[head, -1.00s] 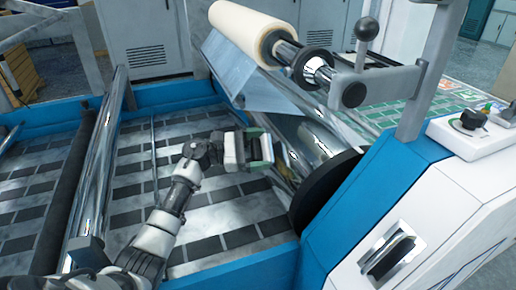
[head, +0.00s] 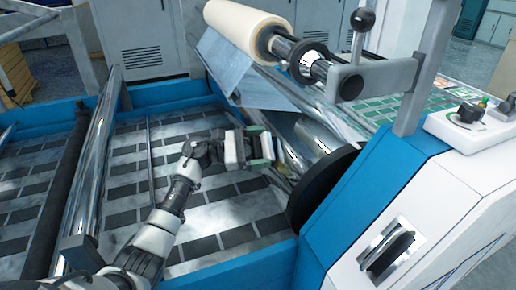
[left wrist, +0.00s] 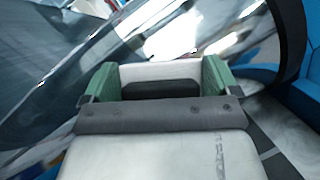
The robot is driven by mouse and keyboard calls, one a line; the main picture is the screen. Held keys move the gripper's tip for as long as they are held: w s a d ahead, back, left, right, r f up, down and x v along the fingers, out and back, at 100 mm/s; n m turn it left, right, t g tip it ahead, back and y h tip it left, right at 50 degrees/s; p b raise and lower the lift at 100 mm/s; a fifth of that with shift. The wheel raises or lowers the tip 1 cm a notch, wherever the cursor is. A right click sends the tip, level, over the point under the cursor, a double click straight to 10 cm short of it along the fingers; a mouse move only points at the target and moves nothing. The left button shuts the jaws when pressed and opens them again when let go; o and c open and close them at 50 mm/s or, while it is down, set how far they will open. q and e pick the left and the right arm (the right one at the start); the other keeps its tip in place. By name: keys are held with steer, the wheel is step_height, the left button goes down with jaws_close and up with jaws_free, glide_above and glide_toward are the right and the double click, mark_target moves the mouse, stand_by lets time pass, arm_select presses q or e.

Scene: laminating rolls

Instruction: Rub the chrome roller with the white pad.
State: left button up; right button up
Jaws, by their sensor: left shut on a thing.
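The chrome roller (head: 318,135) runs at a slant under the film, with a black disk at its near end. It also fills much of the left wrist view (left wrist: 190,35) as a shiny, blurred surface. My left gripper (head: 264,147), with green fingers, is at the roller's left side. In the left wrist view, the green fingers are shut on the white pad (left wrist: 160,70), which faces the roller. I cannot tell whether the pad touches the roller. My right gripper is not in view.
A cream film roll (head: 240,25) sits above the roller, with a bluish film sheet (head: 240,72) below it. The black end disk (head: 322,187) and the blue-and-white machine housing (head: 340,230) stand close on the right. A patterned bed (head: 130,200) lies open below my arm.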

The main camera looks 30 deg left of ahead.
arm_select(q)
steer(key=shift+w+d+f+b, duration=0.15)
steer(key=shift+w+b, duration=0.1)
steer(key=shift+b, duration=0.1)
